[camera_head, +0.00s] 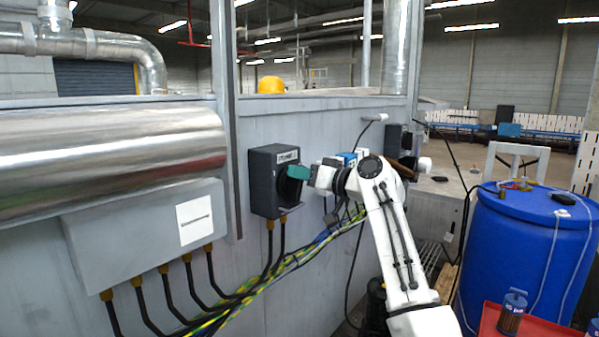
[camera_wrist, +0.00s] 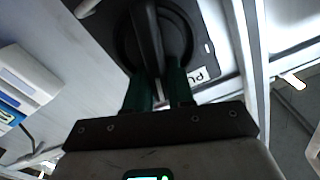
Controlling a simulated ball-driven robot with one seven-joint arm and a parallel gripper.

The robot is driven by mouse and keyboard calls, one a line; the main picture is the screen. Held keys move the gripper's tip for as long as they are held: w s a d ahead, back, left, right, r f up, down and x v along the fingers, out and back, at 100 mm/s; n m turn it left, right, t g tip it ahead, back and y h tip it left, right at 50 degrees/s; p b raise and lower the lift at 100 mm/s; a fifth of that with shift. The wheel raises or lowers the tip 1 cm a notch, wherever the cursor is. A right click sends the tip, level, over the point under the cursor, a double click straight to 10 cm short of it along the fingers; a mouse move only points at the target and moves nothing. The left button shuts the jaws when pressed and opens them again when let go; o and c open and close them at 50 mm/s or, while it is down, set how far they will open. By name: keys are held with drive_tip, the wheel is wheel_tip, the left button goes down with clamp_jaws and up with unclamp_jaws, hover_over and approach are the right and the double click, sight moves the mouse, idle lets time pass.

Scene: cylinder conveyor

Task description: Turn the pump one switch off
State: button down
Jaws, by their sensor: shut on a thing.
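The pump switch is a dark grey box (camera_head: 262,181) on the metal wall, with a white label (camera_head: 287,156) at its top. In the wrist view its black round knob (camera_wrist: 158,42) faces me, and part of a label reading "PU" (camera_wrist: 199,75) shows beside it. My gripper (camera_head: 297,172) reaches the box from the right. In the wrist view its green fingers (camera_wrist: 159,90) are shut on the knob's raised handle, one on each side. The fingers and arm hide part of the knob in the head view.
A second dark switch box (camera_head: 394,138) is on the wall farther right, behind my arm. Cables hang below the near box. A grey junction box (camera_head: 150,235) and large pipe are at left. A blue barrel (camera_head: 530,240) and red tray (camera_head: 520,325) stand at right.

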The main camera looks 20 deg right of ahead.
drive_tip(key=m, duration=0.2)
drive_tip(key=m+p, duration=0.1)
drive_tip(key=shift+w+d+f+m, duration=0.1)
drive_tip(key=shift+w+d+m, duration=0.1)
drive_tip(key=shift+d+m, duration=0.15)
drive_tip(key=shift+w+d+f+m+p, duration=0.15)
drive_tip(key=shift+f+m+p, duration=0.4)
drive_tip(key=shift+m, duration=1.15)
drive_tip(key=shift+w+d+f+m+p, duration=0.1)
drive_tip(key=shift+d+f+m+p, duration=0.1)
drive_tip(key=shift+m+p, duration=1.1)
drive_tip(key=shift+w+d+f+m+p, duration=0.1)
drive_tip(key=shift+f+m+p, duration=0.3)
drive_tip(key=shift+m, duration=1.65)
drive_tip(key=c, duration=1.1)
unclamp_jaws()
drive_tip(key=shift+o, duration=0.2)
drive_tip(key=b+v, duration=0.2)
drive_tip(key=v, duration=0.8)
drive_tip(key=shift+s+d+b, duration=0.2)
drive_tip(key=shift+s+b, duration=0.15)
